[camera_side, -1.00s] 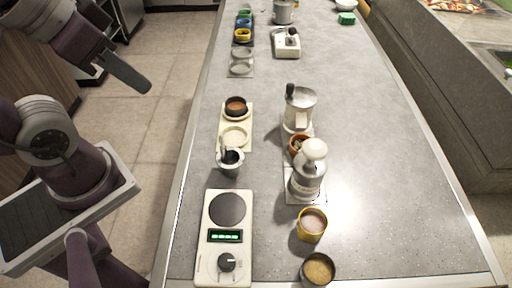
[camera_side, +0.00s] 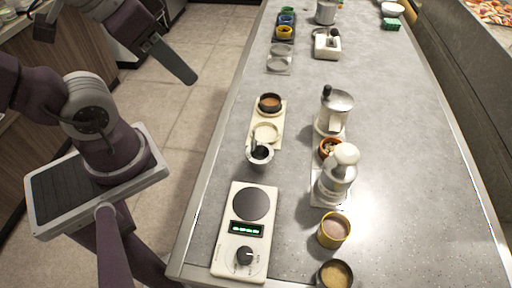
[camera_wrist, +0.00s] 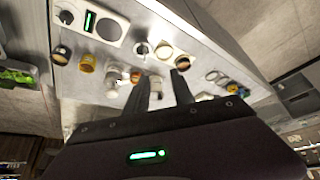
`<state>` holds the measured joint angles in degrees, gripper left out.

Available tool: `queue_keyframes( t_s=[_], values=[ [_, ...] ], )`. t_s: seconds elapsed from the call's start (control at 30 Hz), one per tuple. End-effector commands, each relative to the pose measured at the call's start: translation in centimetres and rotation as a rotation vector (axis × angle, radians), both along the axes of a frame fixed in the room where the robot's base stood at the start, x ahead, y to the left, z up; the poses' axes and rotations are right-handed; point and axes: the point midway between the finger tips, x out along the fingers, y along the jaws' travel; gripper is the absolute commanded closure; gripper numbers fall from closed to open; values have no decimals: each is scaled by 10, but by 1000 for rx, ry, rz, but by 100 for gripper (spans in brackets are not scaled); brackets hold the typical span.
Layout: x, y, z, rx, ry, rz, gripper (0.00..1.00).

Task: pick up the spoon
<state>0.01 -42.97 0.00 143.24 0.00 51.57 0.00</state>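A small grey metal cup (camera_side: 260,155) stands on the counter between the scale and the cream two-well holder. A thin light handle, apparently the spoon (camera_side: 252,144), rises from it; its lower end is hidden in the cup. The cup also shows in the wrist view (camera_wrist: 141,49), beyond my fingers. My gripper (camera_side: 185,72) is high over the floor left of the counter, well apart from the cup. In the wrist view its two fingers (camera_wrist: 166,88) stand apart with nothing between them.
The scale (camera_side: 240,232) is in front of the cup. The cream holder (camera_side: 258,133) with a brown bowl (camera_side: 270,102) is behind. White grinders (camera_side: 338,172) and a yellow cup (camera_side: 333,230) stand to the right. The counter's left edge lies between my gripper and these things.

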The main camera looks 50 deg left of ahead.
Motion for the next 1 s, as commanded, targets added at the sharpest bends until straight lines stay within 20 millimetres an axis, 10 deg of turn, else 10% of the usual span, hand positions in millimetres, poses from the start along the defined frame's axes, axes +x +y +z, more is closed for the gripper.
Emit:
queue_keyframes(
  t_s=[0.37, 0.8, 1.0],
  values=[
    [6, -1, -2, -30, 22, 53, 62],
    [113, -43, -115, -412, 359, 1496, 62],
    [118, -49, -144, -421, 363, 1694, 62]
  ],
)
